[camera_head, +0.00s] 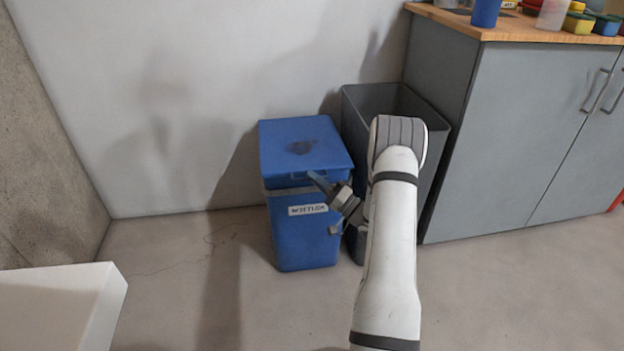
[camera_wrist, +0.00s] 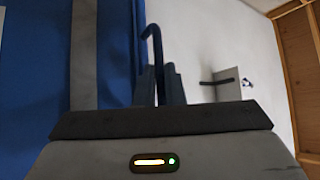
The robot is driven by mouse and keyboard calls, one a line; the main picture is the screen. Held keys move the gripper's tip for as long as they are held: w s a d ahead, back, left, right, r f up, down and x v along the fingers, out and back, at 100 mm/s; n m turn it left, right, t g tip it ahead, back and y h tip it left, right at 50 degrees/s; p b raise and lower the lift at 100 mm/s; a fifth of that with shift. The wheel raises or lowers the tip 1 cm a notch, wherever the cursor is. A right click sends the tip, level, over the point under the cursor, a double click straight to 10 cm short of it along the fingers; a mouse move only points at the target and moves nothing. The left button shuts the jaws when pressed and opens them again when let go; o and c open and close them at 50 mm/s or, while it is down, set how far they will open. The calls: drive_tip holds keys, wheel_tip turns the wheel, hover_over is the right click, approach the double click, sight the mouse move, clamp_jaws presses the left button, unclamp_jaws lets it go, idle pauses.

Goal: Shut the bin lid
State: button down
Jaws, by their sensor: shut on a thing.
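The blue bin (camera_head: 300,245) stands upright on the floor against the wall, with a white label on its front. Its blue lid (camera_head: 325,150) lies over the top, flat or nearly so, with a dark patch in its middle. A grey band runs below the lid's front edge; I cannot tell whether the lid is fully seated. The bin's blue side fills the left of that view.
A taller grey open bin (camera_head: 375,97) stands close on the right, partly behind my arm. Beyond it is a grey cabinet (camera_head: 510,130) with a wooden top holding cups and small containers. A white block-like surface (camera_head: 60,300) is at the lower left. The floor left of the blue bin is clear.

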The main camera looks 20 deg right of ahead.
drive_tip(key=shift+d+f, duration=0.15)
drive_tip(key=shift+f, duration=0.6)
drive_tip(key=c, duration=2)
unclamp_jaws()
drive_tip(key=shift+o, duration=0.8)
drive_tip(key=shift+f+m, duration=0.2)
drive_tip(key=shift+m, duration=0.1)
drive_tip(key=shift+o, duration=0.2)
drive_tip(key=p+v, duration=0.2)
drive_tip(key=v, duration=0.5)
drive_tip(key=shift+s+d+r, duration=0.15)
drive_tip(key=shift+s, duration=0.15)
